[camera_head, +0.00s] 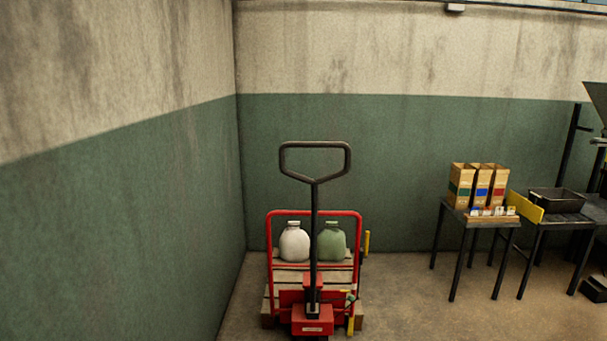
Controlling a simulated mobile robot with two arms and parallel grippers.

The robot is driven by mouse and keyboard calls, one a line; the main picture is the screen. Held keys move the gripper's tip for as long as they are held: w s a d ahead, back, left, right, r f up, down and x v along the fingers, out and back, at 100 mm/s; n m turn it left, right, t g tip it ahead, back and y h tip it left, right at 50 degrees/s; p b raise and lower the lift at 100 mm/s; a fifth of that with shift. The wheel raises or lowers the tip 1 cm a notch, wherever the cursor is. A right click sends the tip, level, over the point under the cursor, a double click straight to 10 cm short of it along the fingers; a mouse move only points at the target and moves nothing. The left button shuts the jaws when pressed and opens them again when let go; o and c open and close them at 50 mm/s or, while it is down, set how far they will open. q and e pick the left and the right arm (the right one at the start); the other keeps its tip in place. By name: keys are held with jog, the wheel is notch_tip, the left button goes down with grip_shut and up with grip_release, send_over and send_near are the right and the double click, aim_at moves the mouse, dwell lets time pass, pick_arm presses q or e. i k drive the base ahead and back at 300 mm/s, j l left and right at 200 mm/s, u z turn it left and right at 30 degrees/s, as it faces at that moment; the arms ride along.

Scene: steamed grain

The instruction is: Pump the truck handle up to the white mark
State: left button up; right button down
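The red pallet truck (312,326) stands near the corner of the room, at the bottom centre of the head view. Its black handle (314,180) stands upright and ends in a closed loop grip at the top. A wooden pallet (270,305) sits behind the truck's red body, with a red frame (358,240) around the load. A white jug (294,243) and a green jug (331,243) stand on it, side by side. I cannot make out a white mark for the handle. Neither of my grippers is in view.
Green and cream walls (170,210) close in at the left and behind the truck. At the right, a dark table (455,222) bears several cartons (480,185), and another holds a black tray (556,200). Floor (405,300) between truck and tables is clear.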

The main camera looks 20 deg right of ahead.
aim_at(314, 183)
jog(key=i+l, duration=0.6)
jog(key=l, duration=0.25)
jog(key=i+l, duration=0.25)
jog(key=l, duration=0.15)
jog(key=i+l, duration=0.3)
jog(key=l+u, duration=0.05)
jog(key=l, duration=0.05)
